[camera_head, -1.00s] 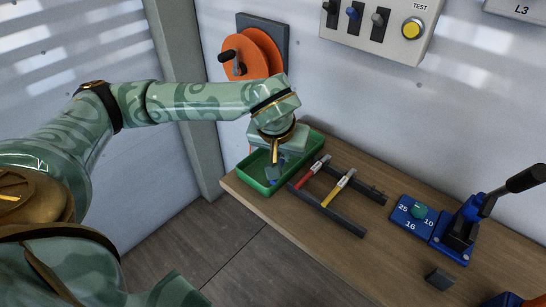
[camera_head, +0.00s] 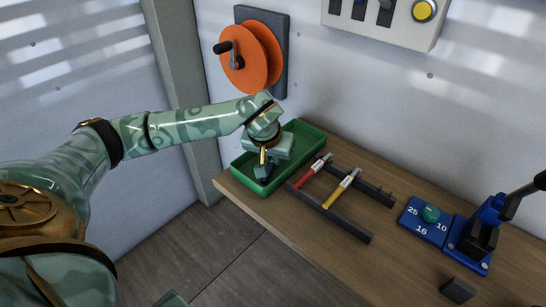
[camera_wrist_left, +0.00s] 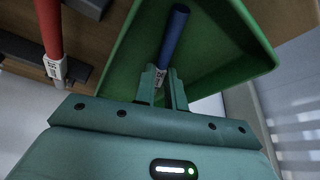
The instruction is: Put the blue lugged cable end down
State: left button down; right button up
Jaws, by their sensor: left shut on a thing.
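The blue lugged cable end (camera_wrist_left: 173,40) is held between the fingers of my left gripper (camera_wrist_left: 161,88) in the left wrist view. A pale label band shows on it near the fingers. In the head view my left gripper (camera_head: 263,172) points down inside the green tray (camera_head: 307,138) at the table's far left corner. The cable end is mostly hidden there by the gripper. Whether it touches the tray floor I cannot tell.
A dark rack (camera_head: 337,218) right of the tray carries a red cable end (camera_head: 311,167) and a yellow cable end (camera_head: 340,189). A blue 25-16-10 dial block (camera_head: 424,222) and a blue lever tool (camera_head: 475,240) stand further right. An orange reel (camera_head: 252,58) hangs on the wall behind.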

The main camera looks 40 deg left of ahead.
pick_arm(q)
jog(key=c, duration=1.5)
grip_release()
jog(key=shift+f, duration=0.15)
jog(key=shift+o, duration=0.2)
pick_arm(e)
jog(key=shift+d, duration=0.2)
